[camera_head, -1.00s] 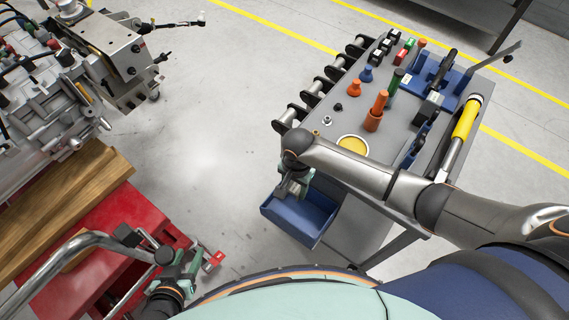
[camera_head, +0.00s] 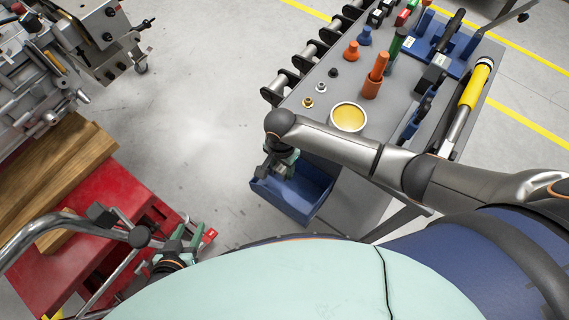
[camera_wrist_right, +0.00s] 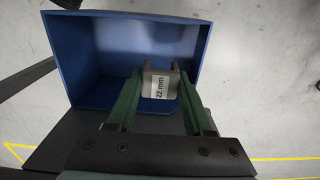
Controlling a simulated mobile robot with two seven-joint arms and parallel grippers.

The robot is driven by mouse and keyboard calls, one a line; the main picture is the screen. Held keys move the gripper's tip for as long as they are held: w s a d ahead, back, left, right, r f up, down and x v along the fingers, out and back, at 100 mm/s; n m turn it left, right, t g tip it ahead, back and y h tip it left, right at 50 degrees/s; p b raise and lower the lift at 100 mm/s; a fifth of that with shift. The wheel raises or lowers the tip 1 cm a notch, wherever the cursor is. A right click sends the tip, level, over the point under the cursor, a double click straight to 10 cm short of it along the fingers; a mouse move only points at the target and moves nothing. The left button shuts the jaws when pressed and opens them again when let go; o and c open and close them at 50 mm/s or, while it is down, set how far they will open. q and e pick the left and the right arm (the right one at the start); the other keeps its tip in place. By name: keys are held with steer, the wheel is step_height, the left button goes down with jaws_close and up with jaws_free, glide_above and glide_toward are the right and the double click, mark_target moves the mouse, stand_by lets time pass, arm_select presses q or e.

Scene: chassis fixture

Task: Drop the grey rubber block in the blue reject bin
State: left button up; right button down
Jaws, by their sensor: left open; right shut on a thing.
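The blue bin (camera_head: 303,207) hangs at the near-left side of the cart, and its open inside fills much of the right wrist view (camera_wrist_right: 125,35). My right gripper (camera_head: 281,172) is over the bin, pointing down at its opening. In the right wrist view its green fingers are shut on a grey block (camera_wrist_right: 159,71) with a white "22 mm" label. The block shows against the bin's inside; its exact height over the floor is hard to tell. In the head view the block is hidden. My left gripper (camera_head: 184,240) is open and empty beside the red cart.
The grey cart top (camera_head: 330,105) carries an orange holder (camera_head: 374,78), a yellow-filled round tin (camera_head: 348,117), a yellow-handled tool (camera_head: 474,88) and small fittings. A red cart (camera_head: 112,190) with wooden beams (camera_head: 65,170) stands at left. Floor between is clear.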

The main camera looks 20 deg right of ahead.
steer(key=shift+c, duration=1)
jaws_free()
step_height(320, 180, up, 13)
steer(key=p, duration=0.2)
steer(key=shift+f+p, duration=0.2)
steer(key=shift+p, duration=0.2)
